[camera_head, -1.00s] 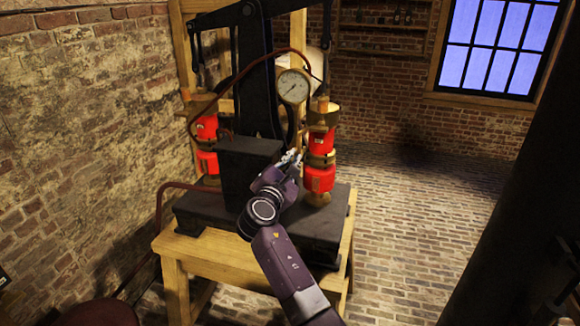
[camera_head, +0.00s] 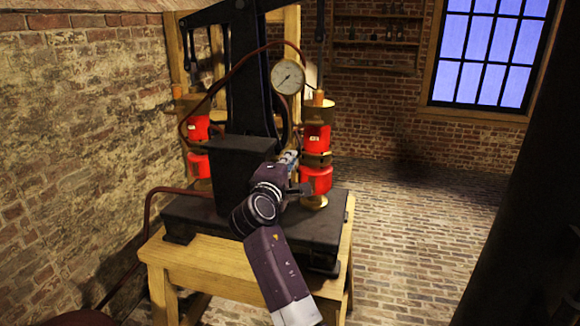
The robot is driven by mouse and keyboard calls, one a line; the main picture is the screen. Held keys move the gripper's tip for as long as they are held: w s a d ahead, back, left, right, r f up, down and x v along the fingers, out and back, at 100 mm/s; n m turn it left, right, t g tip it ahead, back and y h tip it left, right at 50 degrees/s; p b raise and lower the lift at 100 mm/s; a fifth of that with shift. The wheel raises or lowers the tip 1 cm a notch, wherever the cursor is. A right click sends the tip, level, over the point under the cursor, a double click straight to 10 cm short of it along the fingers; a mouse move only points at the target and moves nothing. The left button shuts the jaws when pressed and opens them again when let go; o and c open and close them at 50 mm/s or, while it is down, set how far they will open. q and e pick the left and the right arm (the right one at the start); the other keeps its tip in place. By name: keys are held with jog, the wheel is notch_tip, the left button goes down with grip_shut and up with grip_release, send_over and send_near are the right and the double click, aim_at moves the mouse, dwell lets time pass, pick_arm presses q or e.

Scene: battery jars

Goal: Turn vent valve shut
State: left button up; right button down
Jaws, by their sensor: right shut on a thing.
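A dark pump machine stands on a wooden bench, with a tall frame, a dark box (camera_head: 232,165) and a round white gauge (camera_head: 288,77). My right gripper (camera_head: 290,159) reaches in from below, between the box and the right red cylinder (camera_head: 316,180). It is shut on a small part there, taken to be the vent valve. The fingers and wrist hide this part, so its angle cannot be told. My left gripper is not in view.
A second red cylinder (camera_head: 199,165) stands left of the box. A dark red hose (camera_head: 150,195) runs off the bench (camera_head: 205,262) on the left. Brick walls stand behind and left. The brick floor (camera_head: 420,235) to the right is clear.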

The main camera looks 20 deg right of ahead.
jog(key=shift+r+m, duration=0.3)
jog(key=shift+m, duration=0.1)
jog(key=c, duration=2.4)
grip_release()
jog(key=o, duration=0.3)
jog(key=shift+w+f, duration=0.3)
jog(key=shift+f, duration=0.05)
jog(key=shift+s, duration=0.1)
jog(key=shift+r, duration=0.4)
notch_tip(320, 180, up, 9)
jog(key=shift+r, duration=0.1)
